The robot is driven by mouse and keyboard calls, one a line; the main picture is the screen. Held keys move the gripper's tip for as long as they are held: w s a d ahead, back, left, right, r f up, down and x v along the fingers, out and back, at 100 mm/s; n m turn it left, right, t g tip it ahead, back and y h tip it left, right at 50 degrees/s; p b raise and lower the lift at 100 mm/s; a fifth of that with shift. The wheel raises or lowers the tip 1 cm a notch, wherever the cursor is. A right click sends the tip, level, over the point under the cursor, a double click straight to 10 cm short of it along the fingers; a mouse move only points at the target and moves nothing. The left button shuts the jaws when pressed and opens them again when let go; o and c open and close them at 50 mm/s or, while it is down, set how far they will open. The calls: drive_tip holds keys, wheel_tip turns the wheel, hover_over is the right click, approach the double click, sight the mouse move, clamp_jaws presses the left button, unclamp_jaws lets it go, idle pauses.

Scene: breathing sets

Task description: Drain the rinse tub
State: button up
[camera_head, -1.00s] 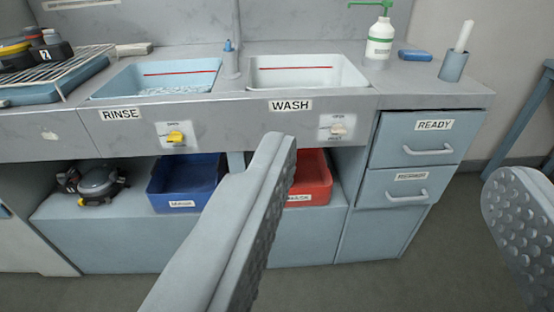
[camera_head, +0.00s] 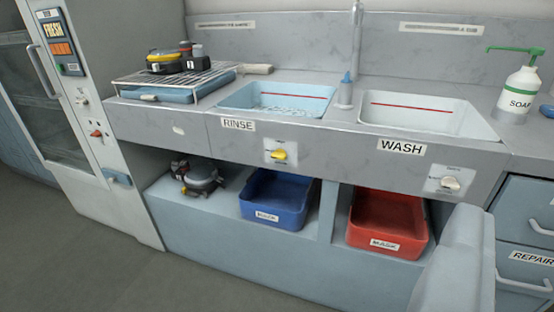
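The rinse tub (camera_head: 240,98) is a pale blue basin in the grey counter, at the middle of the view. A red line runs along its inner back wall, and rippled clear liquid seems to lie low in it. A RINSE label (camera_head: 238,125) is on the counter front below. A yellow knob (camera_head: 279,155) sits on a white plate beside that label; its small print is unreadable. One pale finger of my gripper (camera_head: 455,270) shows at the lower right, apart from the knob. The other finger is out of view, so the gap is wide and my gripper looks open.
The wash tub (camera_head: 478,133) stands to the right, with a pale knob (camera_head: 450,184) below it. A rack (camera_head: 170,80) with gear is at left. Blue (camera_head: 277,197) and red (camera_head: 388,222) bins and a mask (camera_head: 199,178) sit underneath. A cabinet (camera_head: 85,130) stands far left. Floor in front is clear.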

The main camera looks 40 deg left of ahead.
drive_tip(key=w+a+f+n+y, duration=0.1)
drive_tip(key=w+a+f+y, duration=0.25)
drive_tip(key=w+a, duration=0.5)
drive_tip(key=n+y, duration=0.2)
drive_tip(key=n, duration=0.1)
approach(277, 156)
drive_tip(key=x, duration=0.8)
drive_tip(key=shift+w+f, duration=0.1)
drive_tip(key=shift+w, duration=0.15)
drive_tip(key=c, duration=1)
